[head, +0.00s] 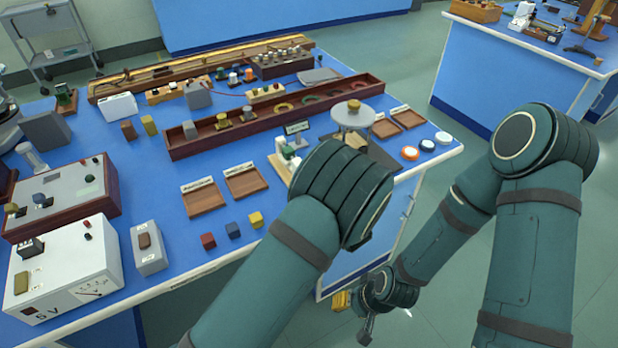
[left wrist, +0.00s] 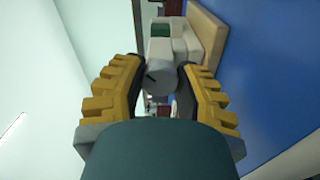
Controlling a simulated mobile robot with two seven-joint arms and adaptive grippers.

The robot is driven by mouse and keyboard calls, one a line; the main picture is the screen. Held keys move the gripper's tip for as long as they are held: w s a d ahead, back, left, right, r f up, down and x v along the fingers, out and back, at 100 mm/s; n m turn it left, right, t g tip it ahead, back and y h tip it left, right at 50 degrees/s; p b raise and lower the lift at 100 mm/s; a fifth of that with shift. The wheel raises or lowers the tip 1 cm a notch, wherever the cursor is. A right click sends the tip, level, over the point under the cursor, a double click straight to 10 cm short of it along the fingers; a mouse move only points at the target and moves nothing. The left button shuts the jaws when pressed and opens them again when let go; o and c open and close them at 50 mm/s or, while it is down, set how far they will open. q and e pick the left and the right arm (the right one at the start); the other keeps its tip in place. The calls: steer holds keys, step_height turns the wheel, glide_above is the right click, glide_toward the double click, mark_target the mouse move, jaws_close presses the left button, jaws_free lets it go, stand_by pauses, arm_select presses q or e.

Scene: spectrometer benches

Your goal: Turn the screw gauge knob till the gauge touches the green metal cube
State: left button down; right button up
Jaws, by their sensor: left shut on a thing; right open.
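The screw gauge (head: 284,168), a pale device on a wooden base, stands near the front of the blue bench, partly hidden by my left wrist. A small green cube (head: 288,152) shows at it; it also shows in the left wrist view (left wrist: 160,29). My left gripper (left wrist: 161,78), with yellow fingers, is shut on the grey round knob (left wrist: 160,82), whose end face carries a dark mark. I cannot tell whether the gauge touches the cube. My left fingers are hidden in the head view. My right gripper (head: 345,301) is open, low beside the bench and away from the gauge.
Wooden trays (head: 204,199) and small red, blue and yellow cubes (head: 232,230) lie left of the gauge. A round grey stand (head: 353,117) is behind my left wrist. A long wooden rack (head: 200,141) crosses the bench. The floor at right is clear.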

arm_select(q)
steer(key=m, duration=0.3)
steer(key=shift+w+m, duration=0.1)
steer(key=shift+m, duration=0.3)
steer(key=m, duration=0.3)
steer(key=shift+m, duration=0.3)
steer(key=m+p, duration=0.1)
steer(key=m, duration=0.5)
steer(key=shift+p, duration=0.4)
steer(key=m+p, duration=0.2)
steer(key=m, duration=0.5)
steer(key=shift+m, duration=0.3)
steer(key=m+p, duration=0.1)
steer(key=m, duration=0.4)
steer(key=shift+a+p, duration=0.1)
steer(key=shift+p, duration=0.25)
steer(key=shift+m, duration=1)
steer(key=shift+f, duration=0.1)
steer(key=shift+a, duration=0.1)
